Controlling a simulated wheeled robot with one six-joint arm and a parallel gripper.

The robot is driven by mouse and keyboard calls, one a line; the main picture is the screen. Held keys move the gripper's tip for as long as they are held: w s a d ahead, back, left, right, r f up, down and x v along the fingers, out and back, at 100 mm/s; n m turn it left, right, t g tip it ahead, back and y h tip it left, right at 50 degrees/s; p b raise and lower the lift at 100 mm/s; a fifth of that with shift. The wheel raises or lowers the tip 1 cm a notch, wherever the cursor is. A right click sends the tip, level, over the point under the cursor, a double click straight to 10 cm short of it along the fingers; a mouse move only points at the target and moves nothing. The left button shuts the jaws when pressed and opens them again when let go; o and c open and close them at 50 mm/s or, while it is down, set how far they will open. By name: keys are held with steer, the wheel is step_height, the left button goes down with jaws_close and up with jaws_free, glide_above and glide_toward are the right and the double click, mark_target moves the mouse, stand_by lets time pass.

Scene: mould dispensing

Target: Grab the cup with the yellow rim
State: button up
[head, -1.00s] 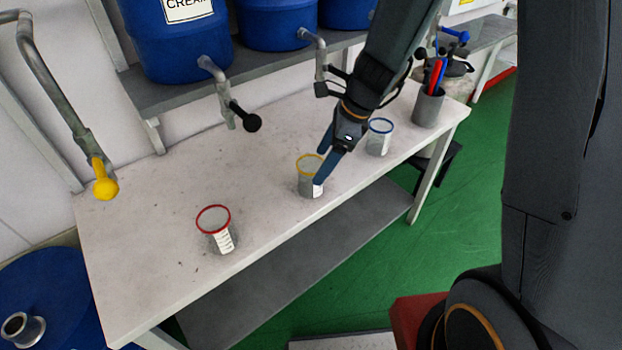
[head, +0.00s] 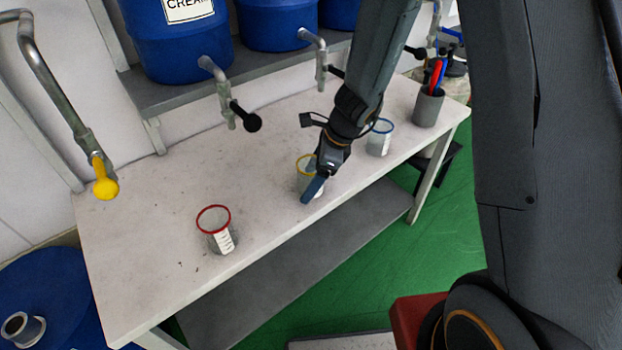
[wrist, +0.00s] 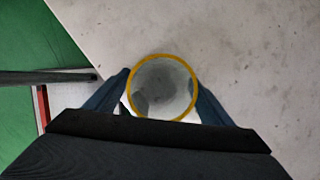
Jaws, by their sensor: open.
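The cup with the yellow rim (head: 303,163) stands on the white table, partly hidden behind my gripper (head: 313,188) in the head view. In the wrist view the yellow-rimmed cup (wrist: 163,88) is seen from above, its round mouth facing the camera. My gripper (wrist: 162,100) is open, with one blue finger on the left and one on the right of the cup. The fingers look very close to the cup's sides; I cannot tell whether they touch it. The cup looks upright and empty.
A red-rimmed cup (head: 216,230) stands to the left and a blue-rimmed cup (head: 379,138) to the right. A grey holder (head: 428,106) with coloured tools is at the table's right end. Taps, one with a black knob (head: 252,122), hang over the back.

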steer(key=c, duration=1.1)
